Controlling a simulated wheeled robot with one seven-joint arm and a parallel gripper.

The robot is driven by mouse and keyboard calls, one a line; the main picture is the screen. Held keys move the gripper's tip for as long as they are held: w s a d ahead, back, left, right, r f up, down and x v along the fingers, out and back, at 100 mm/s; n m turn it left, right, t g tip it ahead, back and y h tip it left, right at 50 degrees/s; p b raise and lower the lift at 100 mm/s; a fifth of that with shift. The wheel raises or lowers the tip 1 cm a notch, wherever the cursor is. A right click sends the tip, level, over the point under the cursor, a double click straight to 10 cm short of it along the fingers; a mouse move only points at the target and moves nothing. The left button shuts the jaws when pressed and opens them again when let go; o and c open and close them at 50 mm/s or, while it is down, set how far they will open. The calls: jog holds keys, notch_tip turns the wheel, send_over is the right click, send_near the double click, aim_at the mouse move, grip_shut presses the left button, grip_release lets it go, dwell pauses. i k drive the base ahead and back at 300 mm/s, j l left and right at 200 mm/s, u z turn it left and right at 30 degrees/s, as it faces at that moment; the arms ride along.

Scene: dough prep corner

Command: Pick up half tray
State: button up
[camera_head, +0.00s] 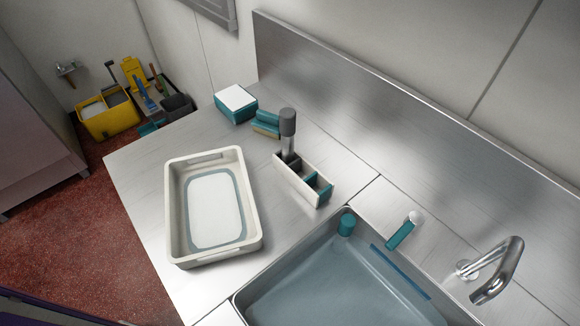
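A white rectangular tray (176,220) with raised walls and handle slots in its short ends sits upright on the steel counter, left of the sink. Its inside floor shows a white rounded panel (213,207) with a grey-teal border; I cannot tell whether this is a separate piece. It is the only tray-like thing that I see on the counter. My gripper is not in view, and nothing touches the tray.
A caddy (296,181) with a grey-topped cylinder (288,122) stands right of the tray. A teal-and-white box (235,104) and stacked sponges (266,124) are behind. The sink (340,285) and faucet (495,270) are at right. Cleaning gear (107,116) stands on the red floor.

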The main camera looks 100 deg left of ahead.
aim_at(211, 215)
jog(key=k+u, duration=0.35)
jog(key=u, duration=0.15)
jog(key=k+j+u, duration=0.25)
jog(key=u, duration=0.25)
jog(key=k+j+u, duration=0.1)
jog(key=j+u, duration=1.1)
jog(key=j, duration=0.15)
